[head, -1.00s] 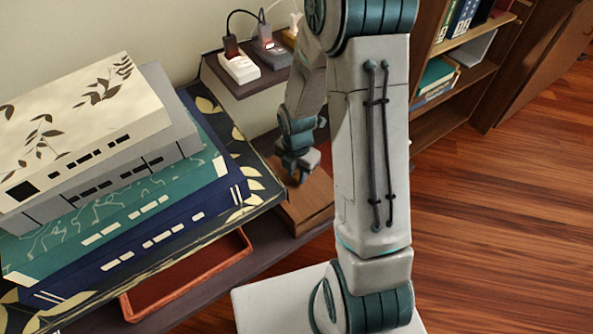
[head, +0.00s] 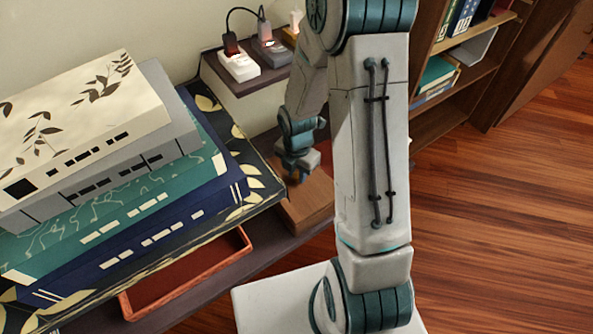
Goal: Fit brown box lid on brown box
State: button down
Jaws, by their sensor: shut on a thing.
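My gripper (head: 297,177) points down beside the stack of books, partly hidden behind my own arm. Its fingertips are small and dark here, and they are shut on a flat brown piece, which I take as the brown box lid (head: 309,203). The lid's right side is cut off from view by my arm. An open, shallow reddish-brown box (head: 243,240) lies on the dark shelf to the lower left, partly under the overhanging books. The lid is to the right of this box and apart from it in the picture. How high the lid is above the shelf I cannot tell.
A stack of large books (head: 130,180) overhangs the shelf at the left, close to my gripper. A dark ledge (head: 245,80) with plugs and a white power strip (head: 239,66) stands behind. A bookcase (head: 450,85) is at the right, with bare wooden floor before it.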

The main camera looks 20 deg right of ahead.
jog(key=shift+f+b, duration=0.35)
jog(key=shift+f, duration=0.25)
jog(key=c, duration=1.1)
grip_release()
jog(key=shift+r, duration=0.1)
notch_tip(320, 180, up, 14)
jog(key=p, duration=0.5)
notch_tip(320, 180, up, 21)
jog(key=m+t+p, duration=0.1)
jog(key=m+p, duration=1.1)
send_over(297, 175)
jog(key=s, duration=0.6)
jog(key=s+r+m+p, duration=0.2)
jog(key=r+m+p, duration=0.1)
jog(key=r+m, duration=0.1)
jog(key=s+r+m+t+p, duration=0.1)
jog(key=s+r+m+p, duration=0.2)
jog(key=r+m, duration=0.2)
jog(key=s+r+m+p, duration=0.2)
jog(key=r+m+p, duration=0.2)
jog(key=r, duration=0.3)
jog(key=shift+s+a+r+m+t, duration=0.1)
jog(key=shift+s+r+m+t, duration=0.2)
jog(key=shift+s+t, duration=0.1)
